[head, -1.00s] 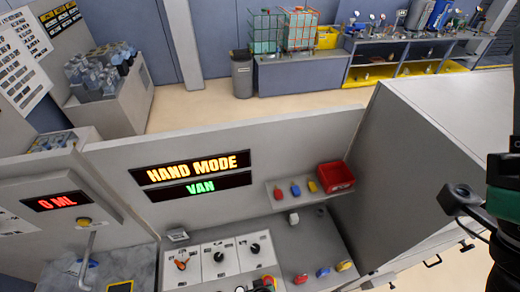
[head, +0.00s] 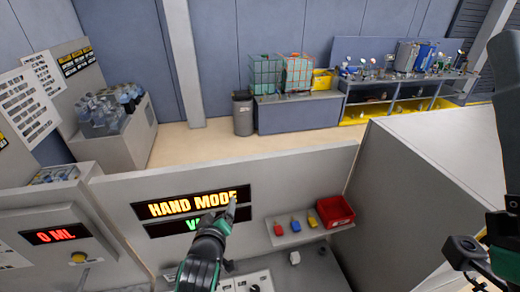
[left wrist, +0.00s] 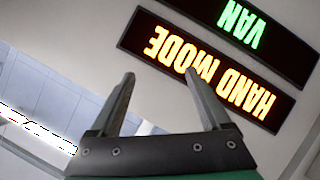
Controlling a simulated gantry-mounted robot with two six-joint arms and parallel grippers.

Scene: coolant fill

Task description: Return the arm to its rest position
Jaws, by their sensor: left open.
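My left gripper (head: 232,206) is raised in front of the grey panel in the head view, its fingers pointing up and covering part of the lit signs. In the left wrist view its two fingers (left wrist: 160,75) are apart with nothing between them. The yellow "HAND MODE" sign (head: 185,206) is lit, with a green-lettered sign (head: 165,229) below it, partly hidden by the gripper. Both signs show upside down in the left wrist view. Part of my right arm (head: 500,205) shows at the right edge; its fingers are not seen.
A shelf (head: 283,240) holds a red bin (head: 335,210) and small red, blue and yellow pieces. A control panel with knobs (head: 247,283) lies below, partly behind my left arm. A display (head: 50,236) reads 0 ML at left. The floor behind the panel is clear.

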